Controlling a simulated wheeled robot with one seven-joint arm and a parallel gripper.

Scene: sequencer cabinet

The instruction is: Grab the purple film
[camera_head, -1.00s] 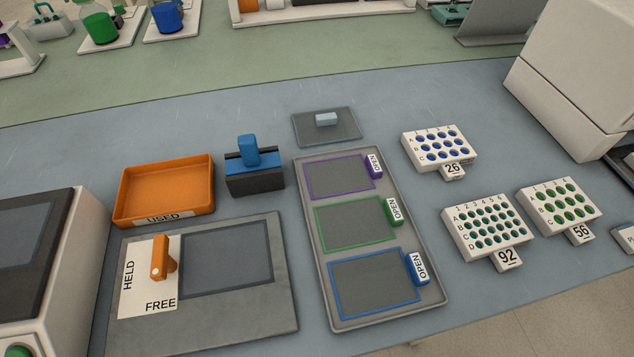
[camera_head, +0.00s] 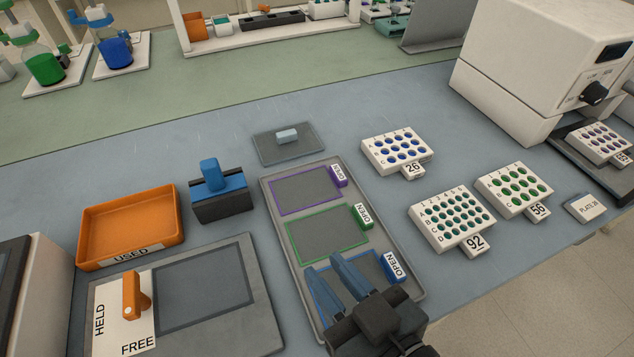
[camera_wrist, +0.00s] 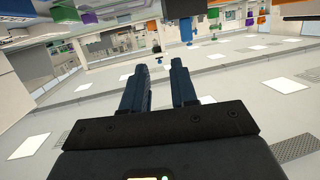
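The purple film (camera_head: 306,193) shows as a purple-outlined rectangle with a purple tab marked OPEN (camera_head: 339,176). It lies at the far end of a grey tray (camera_head: 270,216). The green film (camera_head: 328,235) and the blue film (camera_head: 379,264) lie nearer on the same tray, each with its own OPEN tab. My gripper (camera_head: 328,272) is over the near end of the tray and hides part of the blue film. Its two blue fingers are apart with nothing between them. In the wrist view my gripper (camera_wrist: 160,68) also shows a gap between the fingers, with floor and room beyond.
An orange USED tray (camera_head: 130,225), a blue-and-black block (camera_head: 217,190) and a HELD/FREE plate (camera_head: 255,325) stand left of the film tray. A grey lidded plate (camera_head: 306,149) lies behind it. White well plates numbered 26 (camera_head: 375,160), 92 (camera_head: 425,230) and 56 (camera_head: 492,190) stand right.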

